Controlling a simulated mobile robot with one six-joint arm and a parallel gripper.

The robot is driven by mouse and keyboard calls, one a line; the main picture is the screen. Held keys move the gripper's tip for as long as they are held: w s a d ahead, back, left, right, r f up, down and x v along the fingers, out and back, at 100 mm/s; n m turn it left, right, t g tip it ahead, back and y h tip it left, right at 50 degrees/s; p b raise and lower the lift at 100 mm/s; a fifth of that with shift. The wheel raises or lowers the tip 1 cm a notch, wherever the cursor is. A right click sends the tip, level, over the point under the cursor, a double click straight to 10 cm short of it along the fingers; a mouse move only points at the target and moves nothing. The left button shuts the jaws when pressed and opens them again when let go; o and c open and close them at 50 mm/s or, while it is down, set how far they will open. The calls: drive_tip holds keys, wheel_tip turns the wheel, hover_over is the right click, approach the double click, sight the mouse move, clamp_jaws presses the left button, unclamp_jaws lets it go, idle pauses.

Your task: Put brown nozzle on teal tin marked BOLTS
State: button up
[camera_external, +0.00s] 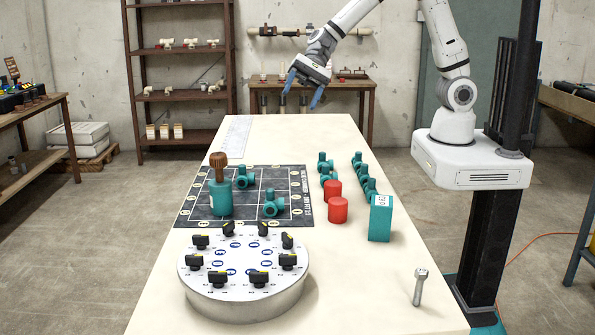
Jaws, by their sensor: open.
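The brown nozzle (218,168) is upright, with a wider ribbed head and a narrower lower part. It appears to rest on top of a teal cylinder (219,199), which stands on the dark grid mat at the left of the table. I cannot read any BOLTS marking on this cylinder. A teal block (380,219) with a small white label stands at the right; its lettering is too small to read. My gripper (304,90) is open and empty, with blue fingers pointing down, high above the far end of the table and well apart from the nozzle.
Teal pipe fittings (245,178) sit on the dark mat (197,199), with several more right of it. Two red cylinders (338,210) stand near the teal block. A round dial plate (243,305) and a bolt-like piece (419,287) are nearer. The table's far end is mostly clear.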

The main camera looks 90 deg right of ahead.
drive_tip(key=s+d+r+n+h, duration=0.2)
drive_tip(key=s+d+n+h, duration=0.3)
drive_tip(key=s, duration=0.8)
drive_tip(key=s+d+r+n+h, duration=0.2)
drive_tip(key=s+d+n+h, duration=0.2)
drive_tip(key=s+d+n, duration=0.6)
drive_tip(key=s, duration=0.3)
drive_tip(key=shift+s+r+g+h, duration=0.35)
drive_tip(key=shift+g+h, duration=0.05)
drive_tip(key=shift+d+f, duration=0.1)
